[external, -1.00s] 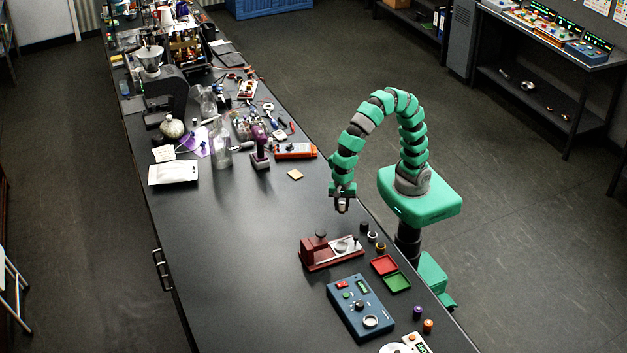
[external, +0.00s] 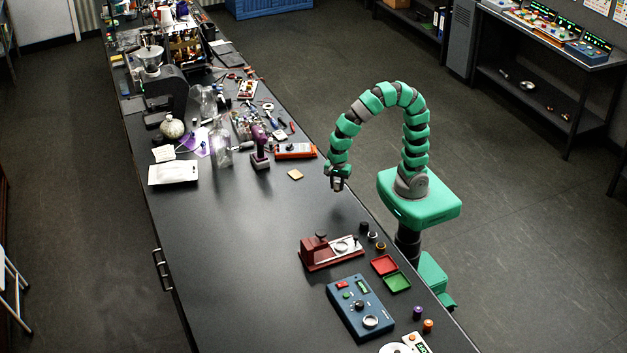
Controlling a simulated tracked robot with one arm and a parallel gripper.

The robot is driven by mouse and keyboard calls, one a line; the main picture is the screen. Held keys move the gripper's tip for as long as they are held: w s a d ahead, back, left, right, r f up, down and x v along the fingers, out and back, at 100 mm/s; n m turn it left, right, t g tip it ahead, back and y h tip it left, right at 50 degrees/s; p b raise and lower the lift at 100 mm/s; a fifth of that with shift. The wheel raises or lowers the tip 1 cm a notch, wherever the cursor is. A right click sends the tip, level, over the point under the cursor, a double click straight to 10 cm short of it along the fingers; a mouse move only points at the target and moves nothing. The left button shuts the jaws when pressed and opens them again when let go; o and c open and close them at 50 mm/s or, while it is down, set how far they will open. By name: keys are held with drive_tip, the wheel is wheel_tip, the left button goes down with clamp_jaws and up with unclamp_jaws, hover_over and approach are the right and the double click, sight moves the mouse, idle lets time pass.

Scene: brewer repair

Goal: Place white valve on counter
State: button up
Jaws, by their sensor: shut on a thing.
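My gripper (external: 337,187) points down above the black counter (external: 265,240), left of my arm's base and up from the red fixture. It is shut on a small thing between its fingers. The fingers mostly hide that thing, and it is too small to tell whether it is the white valve. A small dark cylinder with a white ring (external: 373,236) stands on the counter near its right edge, apart from my gripper.
A red fixture (external: 318,255), a dark cylinder (external: 364,227), a yellow-ringed cylinder (external: 381,248), a red tray (external: 383,264), a green tray (external: 397,282) and a blue control box (external: 358,308) stand nearby. A tan square (external: 295,174) lies left of my gripper. The middle counter is clear.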

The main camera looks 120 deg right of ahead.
drive_tip(key=p, duration=0.1)
hover_over(303, 206)
drive_tip(key=shift+w+a+f, duration=0.1)
drive_tip(key=shift+w+f, duration=0.05)
drive_tip(key=shift+f, duration=2.35)
drive_tip(key=o, duration=1.1)
drive_tip(key=shift+f, duration=0.1)
drive_tip(key=shift+c, duration=0.2)
wheel_tip(303, 206, up, 12)
